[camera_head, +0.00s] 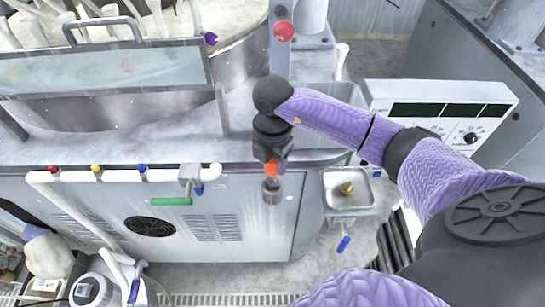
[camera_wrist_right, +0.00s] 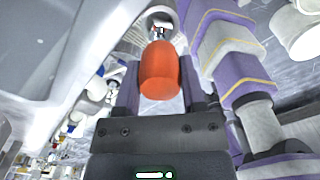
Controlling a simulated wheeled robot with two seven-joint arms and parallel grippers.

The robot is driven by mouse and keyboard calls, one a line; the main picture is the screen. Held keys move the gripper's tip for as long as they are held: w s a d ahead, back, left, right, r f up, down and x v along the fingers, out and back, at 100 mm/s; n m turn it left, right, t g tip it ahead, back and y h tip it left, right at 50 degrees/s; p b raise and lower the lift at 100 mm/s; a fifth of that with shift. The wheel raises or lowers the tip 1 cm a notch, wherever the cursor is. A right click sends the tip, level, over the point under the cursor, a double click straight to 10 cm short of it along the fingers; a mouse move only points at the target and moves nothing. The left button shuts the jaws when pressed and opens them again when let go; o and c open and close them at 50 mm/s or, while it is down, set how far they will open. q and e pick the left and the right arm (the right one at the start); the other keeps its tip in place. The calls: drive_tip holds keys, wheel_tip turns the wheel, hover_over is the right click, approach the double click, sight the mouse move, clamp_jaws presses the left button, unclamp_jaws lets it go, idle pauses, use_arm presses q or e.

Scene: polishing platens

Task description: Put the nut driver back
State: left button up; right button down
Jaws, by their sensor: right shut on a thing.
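The nut driver has an orange handle (camera_head: 272,168), and a grey metal end (camera_head: 271,190) shows below it in the head view. My right gripper (camera_head: 271,160) points down and is shut on the handle, in front of the white cabinet's upper edge. In the right wrist view the orange handle (camera_wrist_right: 160,72) sits between the two fingers, with a shiny round metal part (camera_wrist_right: 160,24) beyond it. The gripper hides part of the handle in the head view. My left gripper is not in view.
A small metal tray (camera_head: 350,208) holding a brass fitting (camera_head: 347,188) is right of the driver. A blue-handled valve (camera_head: 344,243) hangs below it. A control box (camera_head: 440,108) stands at right.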

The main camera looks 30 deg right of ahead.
drive_tip(key=shift+c, duration=1.6)
unclamp_jaws()
drive_tip(key=shift+f, duration=0.1)
drive_tip(key=shift+o, duration=0.7)
wheel_tip(320, 180, up, 13)
drive_tip(key=p, duration=0.2)
